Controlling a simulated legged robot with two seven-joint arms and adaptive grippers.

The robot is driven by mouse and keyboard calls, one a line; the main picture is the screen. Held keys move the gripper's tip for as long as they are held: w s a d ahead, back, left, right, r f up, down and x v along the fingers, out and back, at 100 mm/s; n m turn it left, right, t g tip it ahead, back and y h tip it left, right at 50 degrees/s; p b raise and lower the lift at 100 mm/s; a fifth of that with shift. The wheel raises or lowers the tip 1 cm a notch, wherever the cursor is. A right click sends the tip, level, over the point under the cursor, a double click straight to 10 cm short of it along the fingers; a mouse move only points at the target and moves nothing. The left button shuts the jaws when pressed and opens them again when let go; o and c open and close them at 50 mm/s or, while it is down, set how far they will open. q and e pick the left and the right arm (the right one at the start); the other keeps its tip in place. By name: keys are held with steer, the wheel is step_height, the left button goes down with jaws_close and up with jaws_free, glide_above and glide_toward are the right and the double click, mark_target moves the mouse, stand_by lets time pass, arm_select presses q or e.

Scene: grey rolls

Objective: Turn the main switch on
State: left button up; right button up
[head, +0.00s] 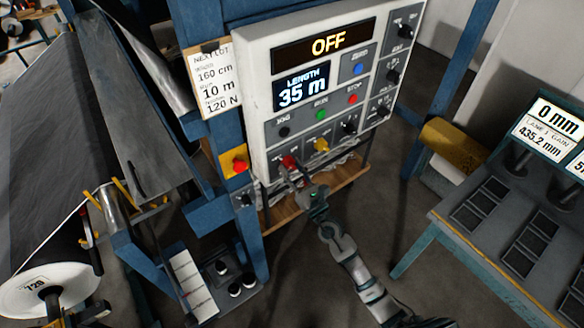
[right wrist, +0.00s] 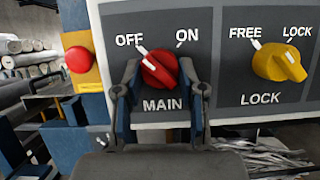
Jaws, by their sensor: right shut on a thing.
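The main switch (right wrist: 161,70) is a red rotary knob on the grey panel, with OFF printed at its upper left, ON at its upper right and MAIN below. Its handle slants from upper left to lower right, and its pale mark faces OFF. In the head view the red knob (head: 288,161) sits at the panel's lower left. My right gripper (head: 299,176) reaches it from below. In the right wrist view its fingers (right wrist: 160,80) are on both sides of the knob, shut on it. The display (head: 327,43) reads OFF. My left gripper is not in view.
A yellow FREE/LOCK knob (right wrist: 279,63) sits right of the main switch. A red button on a yellow plate (head: 239,165) is at the left. A wooden shelf (head: 335,183) lies under the panel.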

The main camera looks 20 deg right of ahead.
steer(key=m+h+p, duration=0.1)
steer(key=m, duration=0.1)
steer(key=m+h+p, duration=0.1)
steer(key=m+p, duration=0.1)
steer(key=m, duration=0.1)
steer(key=shift+a+r+t+h, duration=0.15)
steer(key=shift+r+t+h, duration=0.05)
steer(key=shift+t+h, duration=0.1)
steer(key=m+h+p, duration=0.2)
steer(key=m+p, duration=0.1)
steer(key=m, duration=0.2)
steer(key=shift+s+a, duration=0.1)
steer(key=shift+m+g+h+p, duration=0.5)
steer(key=shift+m+h, duration=0.3)
steer(key=shift+m, duration=0.4)
steer(key=shift+a+m+h+p, duration=0.1)
steer(key=shift+m+h+p, duration=0.2)
steer(key=shift+m, duration=0.8)
steer(key=shift+m+g+h, duration=0.4)
steer(key=shift+m+g, duration=0.1)
steer(key=shift+m, duration=0.6)
steer(key=m+g, duration=0.1)
steer(key=m, duration=0.3)
steer(key=shift+s+r+m+g+h, duration=0.1)
steer(key=shift+m+g+h, duration=0.2)
steer(key=shift+m+g, duration=0.1)
